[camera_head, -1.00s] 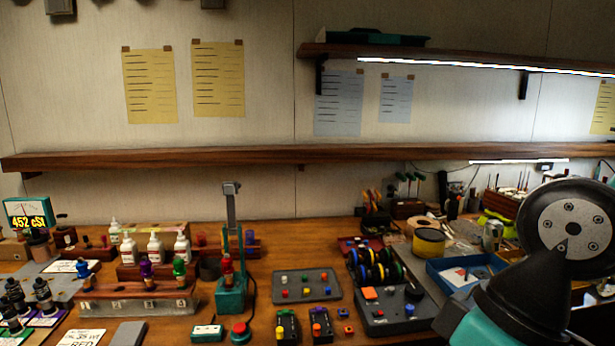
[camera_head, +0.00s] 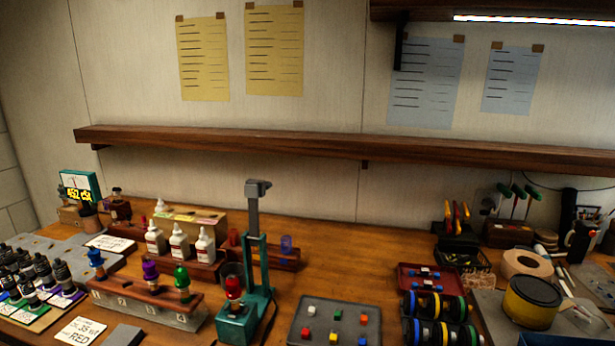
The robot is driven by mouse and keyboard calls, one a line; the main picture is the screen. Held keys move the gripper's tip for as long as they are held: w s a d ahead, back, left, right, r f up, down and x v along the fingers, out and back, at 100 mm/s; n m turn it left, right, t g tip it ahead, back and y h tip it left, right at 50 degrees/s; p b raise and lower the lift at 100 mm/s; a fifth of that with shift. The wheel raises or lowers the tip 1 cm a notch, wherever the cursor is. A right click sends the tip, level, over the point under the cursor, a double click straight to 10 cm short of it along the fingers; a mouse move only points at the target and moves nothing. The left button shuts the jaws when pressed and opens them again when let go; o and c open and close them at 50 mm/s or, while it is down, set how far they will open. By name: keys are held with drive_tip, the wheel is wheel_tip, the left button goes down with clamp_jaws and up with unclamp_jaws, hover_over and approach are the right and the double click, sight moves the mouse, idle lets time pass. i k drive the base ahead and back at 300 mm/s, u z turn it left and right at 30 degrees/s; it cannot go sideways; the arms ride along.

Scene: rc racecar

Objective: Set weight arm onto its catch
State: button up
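The likely weight arm (camera_head: 253,212) is a grey bar with a blocky head. It stands nearly upright at the top of a teal stand (camera_head: 258,265) on the bench. The stand's teal base (camera_head: 237,326) holds a red-capped part (camera_head: 233,290) with dark body below the cap. I cannot make out the catch at this size. My gripper is not in view.
A wooden rack (camera_head: 150,301) with purple and green capped parts stands left of the stand. White bottles (camera_head: 180,243) are behind it. A grey tray (camera_head: 335,322) of coloured pieces and wheels (camera_head: 437,305) lie to the right. A long shelf (camera_head: 300,143) crosses the wall above.

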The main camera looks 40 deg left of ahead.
sight(254, 188)
drive_tip(key=u, duration=0.35)
drive_tip(key=i, duration=0.85)
drive_tip(key=u, duration=0.85)
